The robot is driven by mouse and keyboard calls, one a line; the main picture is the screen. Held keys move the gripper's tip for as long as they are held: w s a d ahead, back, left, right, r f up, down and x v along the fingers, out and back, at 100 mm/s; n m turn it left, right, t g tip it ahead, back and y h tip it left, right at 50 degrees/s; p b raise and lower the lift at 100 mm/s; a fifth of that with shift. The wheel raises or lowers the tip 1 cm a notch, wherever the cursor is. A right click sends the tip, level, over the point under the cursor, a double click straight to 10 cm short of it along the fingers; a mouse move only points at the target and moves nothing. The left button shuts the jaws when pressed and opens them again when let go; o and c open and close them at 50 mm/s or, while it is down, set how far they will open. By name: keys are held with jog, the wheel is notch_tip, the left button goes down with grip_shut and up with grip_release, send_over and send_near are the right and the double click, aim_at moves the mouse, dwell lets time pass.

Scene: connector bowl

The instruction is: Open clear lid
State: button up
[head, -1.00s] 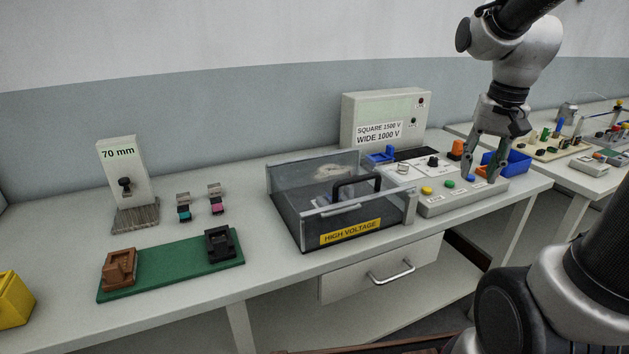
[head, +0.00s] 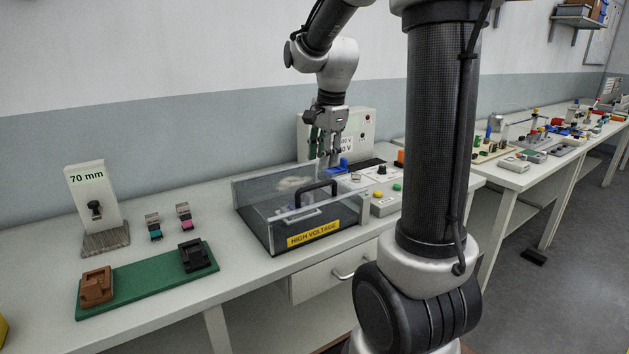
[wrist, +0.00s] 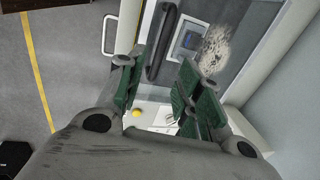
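The clear lid (head: 262,192) covers the dark box with the yellow HIGH VOLTAGE label (head: 313,234); it looks closed. Its black handle (head: 316,192) stands on top, towards the front. My gripper (head: 329,160) is above the back right part of the box, with its fingers pointing down. In the wrist view my gripper (wrist: 158,85) has its green-padded fingers apart with nothing between them. The black handle (wrist: 163,42) lies beyond the fingertips there, and the clear lid (wrist: 232,18) shows at the upper right. The gap between fingers and handle is hard to judge.
A control panel with coloured buttons (head: 384,203) stands right of the box, partly hidden by my arm. A meter box (head: 362,125) stands behind. A green board (head: 144,281) and two small connectors lie left. A drawer handle (head: 351,269) sticks out below the bench.

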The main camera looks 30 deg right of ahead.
aim_at(320, 184)
jog(key=f, duration=0.2)
jog(key=w+f, duration=0.1)
jog(key=f, duration=0.4)
jog(key=shift+w+f, duration=0.25)
grip_shut()
